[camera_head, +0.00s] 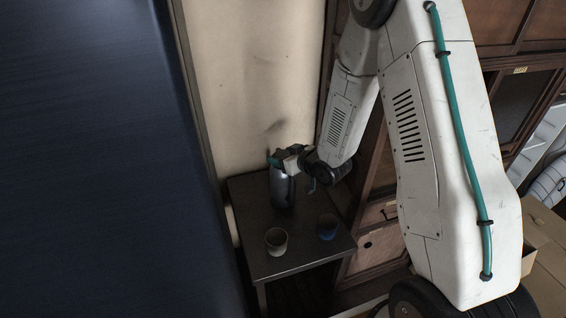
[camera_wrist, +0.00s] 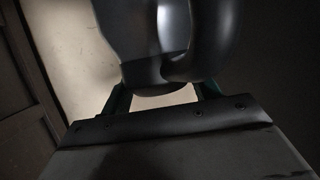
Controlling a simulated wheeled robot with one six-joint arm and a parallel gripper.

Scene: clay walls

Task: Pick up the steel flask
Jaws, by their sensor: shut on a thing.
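The steel flask (camera_head: 281,189) is a shiny grey cylinder at the back of a small dark table (camera_head: 264,262) in the head view. It looks upright. My gripper (camera_head: 284,160) is at its upper part, coming from the right, and is shut on it. In the wrist view the flask (camera_wrist: 150,45) fills the top middle, with a curved handle-like part on its right. The teal-edged fingers of my gripper (camera_wrist: 160,98) show on both sides below it. I cannot tell whether the flask's base touches the table.
A pale cup (camera_head: 276,241) and a blue cup (camera_head: 327,227) stand on the table in front of the flask. A clay wall (camera_head: 255,80) is close behind. A wooden cabinet (camera_head: 385,212) stands to the right, a large dark blue surface (camera_head: 90,170) to the left.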

